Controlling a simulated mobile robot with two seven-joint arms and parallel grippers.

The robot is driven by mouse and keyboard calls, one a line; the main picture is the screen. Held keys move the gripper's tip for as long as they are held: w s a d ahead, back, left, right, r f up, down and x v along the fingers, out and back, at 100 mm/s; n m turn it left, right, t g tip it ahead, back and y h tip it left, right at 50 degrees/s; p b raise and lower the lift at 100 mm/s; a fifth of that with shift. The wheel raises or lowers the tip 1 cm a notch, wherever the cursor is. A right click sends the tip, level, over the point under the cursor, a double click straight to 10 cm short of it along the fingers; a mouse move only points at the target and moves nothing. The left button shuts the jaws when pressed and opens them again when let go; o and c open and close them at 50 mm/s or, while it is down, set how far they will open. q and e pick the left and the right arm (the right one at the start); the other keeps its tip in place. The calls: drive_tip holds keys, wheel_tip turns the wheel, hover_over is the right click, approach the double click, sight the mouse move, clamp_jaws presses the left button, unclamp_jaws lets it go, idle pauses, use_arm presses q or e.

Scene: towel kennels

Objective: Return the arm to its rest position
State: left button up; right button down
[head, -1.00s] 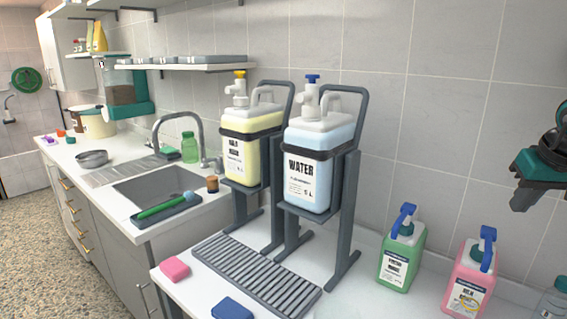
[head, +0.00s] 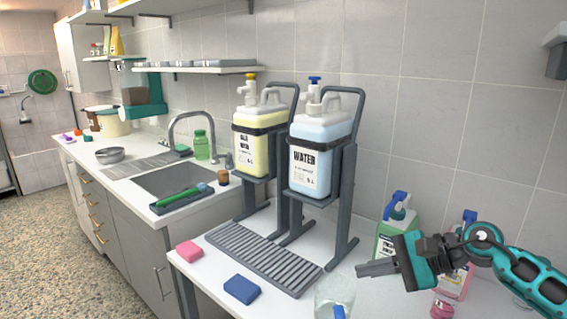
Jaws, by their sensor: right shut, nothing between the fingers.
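My right arm, teal and black, reaches in from the right edge. Its gripper (head: 362,269) is shut and empty and points left above the white counter (head: 362,245). It hangs in front of the green bottle (head: 387,245) and the pink bottle (head: 466,278), hiding parts of both. A clear container (head: 335,292) with something blue in it stands below and left of the fingers. My left gripper is not in view.
A yellow jug (head: 253,155) and a blue WATER jug (head: 318,165) stand on dark frames behind a ribbed drip tray (head: 262,258). A pink sponge (head: 189,250) and a blue sponge (head: 241,289) lie in front. The sink (head: 178,180) is further left.

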drive_tip(key=s+a+f+m+t+y, duration=0.1)
drive_tip(key=s+a+m+t+y, duration=0.2)
drive_tip(key=a+m, duration=0.45)
drive_tip(key=s+d+f+n+t+h, duration=0.1)
drive_tip(key=s+d+f+n+h, duration=0.2)
drive_tip(key=s+f+n, duration=0.3)
drive_tip(key=s+d+f+n+t+h, duration=0.1)
drive_tip(key=s+d+f+n+h, duration=0.2)
drive_tip(key=s+f+n+h, duration=0.2)
drive_tip(key=s+d+f+n+t+h, duration=0.1)
drive_tip(key=s+d+f+n+h, duration=0.2)
drive_tip(key=s+f+n, duration=0.5)
wheel_tip(320, 180, down, 5)
drive_tip(key=shift+r+n+t+h, duration=0.1)
drive_tip(key=shift+n+t+h, duration=0.2)
drive_tip(key=shift+n+h, duration=0.65)
